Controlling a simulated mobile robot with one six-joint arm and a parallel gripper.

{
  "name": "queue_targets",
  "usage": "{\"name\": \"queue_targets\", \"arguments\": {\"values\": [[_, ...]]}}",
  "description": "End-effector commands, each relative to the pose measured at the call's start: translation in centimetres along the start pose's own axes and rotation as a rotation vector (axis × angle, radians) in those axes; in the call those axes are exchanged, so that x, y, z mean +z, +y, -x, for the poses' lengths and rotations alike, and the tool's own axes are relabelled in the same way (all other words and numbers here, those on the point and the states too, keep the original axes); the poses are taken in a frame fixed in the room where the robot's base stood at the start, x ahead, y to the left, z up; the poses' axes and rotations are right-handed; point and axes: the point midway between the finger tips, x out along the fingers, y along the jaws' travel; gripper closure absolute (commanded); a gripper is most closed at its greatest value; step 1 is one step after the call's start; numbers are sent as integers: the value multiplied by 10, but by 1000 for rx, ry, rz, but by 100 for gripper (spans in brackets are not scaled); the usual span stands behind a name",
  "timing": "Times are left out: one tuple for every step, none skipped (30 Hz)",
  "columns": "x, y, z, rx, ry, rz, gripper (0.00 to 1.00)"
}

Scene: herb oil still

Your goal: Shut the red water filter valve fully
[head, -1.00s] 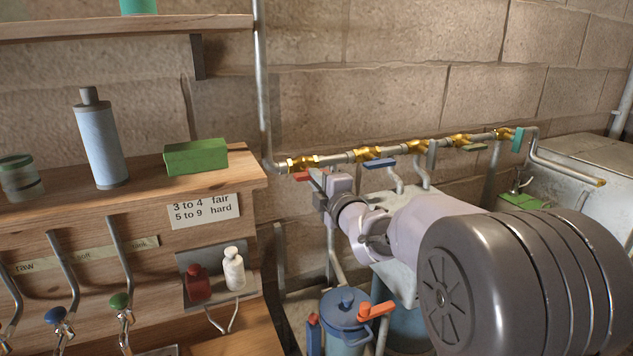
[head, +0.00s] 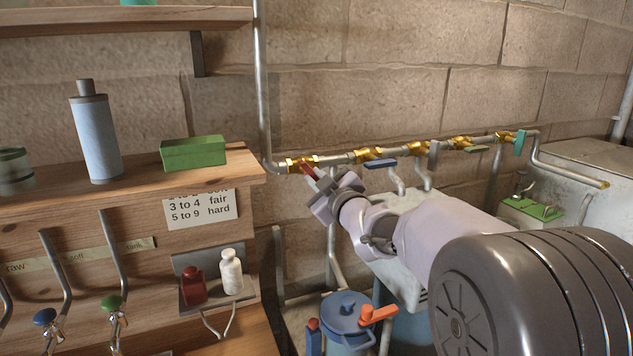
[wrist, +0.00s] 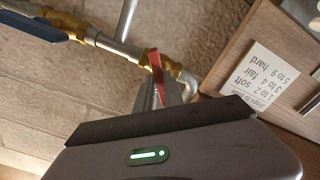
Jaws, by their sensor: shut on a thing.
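The red valve handle (head: 307,169) sits on the brass valve (head: 296,163) at the left end of the wall pipe. It slants down to the right, at an angle to the pipe. My gripper (head: 318,181) is shut on its outer end and tilted. In the wrist view the red handle (wrist: 157,65) rises from between the fingers (wrist: 168,91), with the brass valve body behind it. The fingers hide part of the handle.
A wooden shelf (head: 244,168) stands close on the left. A blue-lidded vessel (head: 346,312) with an orange handle (head: 379,313) is below.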

Motion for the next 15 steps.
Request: {"name": "queue_targets", "arguments": {"values": [[0, 0, 0, 0, 1, -40, 100], [0, 0, 0, 0, 0, -69, 100], [0, 0, 0, 0, 0, -107, 100], [0, 0, 0, 0, 0, -135, 100], [0, 0, 0, 0, 0, -163, 100], [0, 0, 0, 0, 0, -201, 100], [0, 0, 0, 0, 0, -229, 100], [0, 0, 0, 0, 0, -256, 100], [-1, 0, 0, 0, 0, -292, 100], [-1, 0, 0, 0, 0, -318, 100], [-1, 0, 0, 0, 0, -344, 100], [-1, 0, 0, 0, 1, -377, 100], [-1, 0, 0, 0, 1, -402, 100], [-1, 0, 0, 0, 1, -424, 100], [-1, 0, 0, 0, 1, -454, 100]]}}
